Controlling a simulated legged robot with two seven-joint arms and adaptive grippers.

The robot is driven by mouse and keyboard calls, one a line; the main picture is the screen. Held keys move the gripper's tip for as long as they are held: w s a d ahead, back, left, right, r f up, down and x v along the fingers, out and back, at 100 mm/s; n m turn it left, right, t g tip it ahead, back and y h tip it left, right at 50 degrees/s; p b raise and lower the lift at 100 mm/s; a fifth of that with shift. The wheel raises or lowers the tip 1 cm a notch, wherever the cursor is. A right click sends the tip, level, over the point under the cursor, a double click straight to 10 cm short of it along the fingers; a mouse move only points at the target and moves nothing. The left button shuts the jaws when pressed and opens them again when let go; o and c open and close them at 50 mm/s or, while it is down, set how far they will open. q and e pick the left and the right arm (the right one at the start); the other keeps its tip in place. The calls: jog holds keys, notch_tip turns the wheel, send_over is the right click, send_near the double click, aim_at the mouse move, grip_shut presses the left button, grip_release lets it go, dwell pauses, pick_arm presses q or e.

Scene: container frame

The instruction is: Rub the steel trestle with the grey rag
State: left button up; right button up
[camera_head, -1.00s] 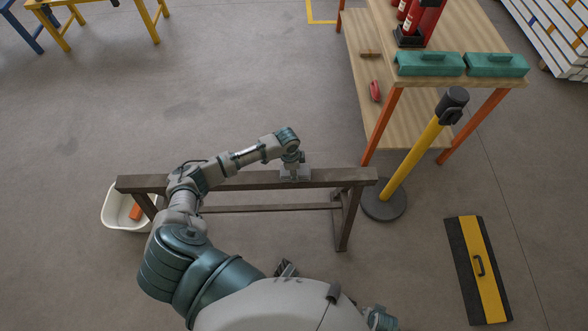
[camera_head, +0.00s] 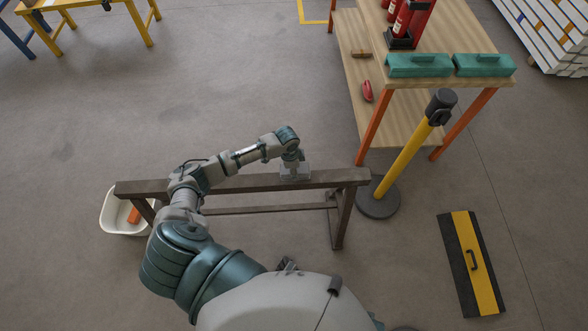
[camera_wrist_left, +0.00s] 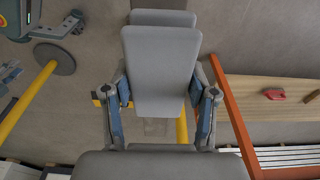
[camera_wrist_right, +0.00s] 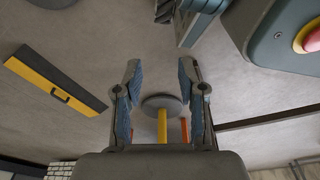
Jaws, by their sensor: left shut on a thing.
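The steel trestle (camera_head: 235,184) is a dark brown beam on legs, standing across the middle of the head view. My left gripper (camera_head: 294,166) is over the right half of its top beam, pointing down. It is shut on the grey rag (camera_head: 297,174), which appears to lie against the top of the beam. In the left wrist view the rag (camera_wrist_left: 160,65) is a flat grey folded pad between the fingers, hiding what is behind it. My right gripper (camera_wrist_right: 160,100) is open and empty in the right wrist view, with a wide gap between its fingers.
A white bin (camera_head: 116,218) with an orange item stands at the trestle's left end. A yellow post (camera_head: 405,155) on a round base stands close to its right end, beside a wooden bench (camera_head: 455,100). A black-yellow ramp (camera_head: 470,262) lies at right. Floor beyond the trestle is clear.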

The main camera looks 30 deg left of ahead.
pick_arm(q)
jog(key=shift+d+r+p, duration=0.4)
jog(key=shift+r+p, duration=0.05)
jog(key=shift+r, duration=0.15)
jog(key=shift+r+p, duration=0.4)
jog(key=shift+a+r+p, duration=0.3)
jog(key=shift+r+p, duration=0.1)
jog(key=shift+p, duration=0.15)
jog(key=shift+d+r+p, duration=0.25)
jog(key=shift+r+p, duration=0.35)
jog(key=shift+p, duration=0.05)
jog(key=shift+r+p, duration=0.45)
jog(key=shift+p, duration=0.05)
jog(key=shift+a+r+p, duration=0.2)
jog(key=shift+p, duration=0.1)
pick_arm(e)
jog(key=s+d+f, duration=0.2)
jog(key=s+f, duration=0.2)
jog(key=s, duration=0.9)
jog(key=shift+s+f+g, duration=0.15)
jog(key=shift+s+g, duration=0.1)
jog(key=shift+g, duration=0.15)
pick_arm(q)
jog(key=shift+d, duration=0.15)
pick_arm(e)
jog(key=shift+d, duration=0.2)
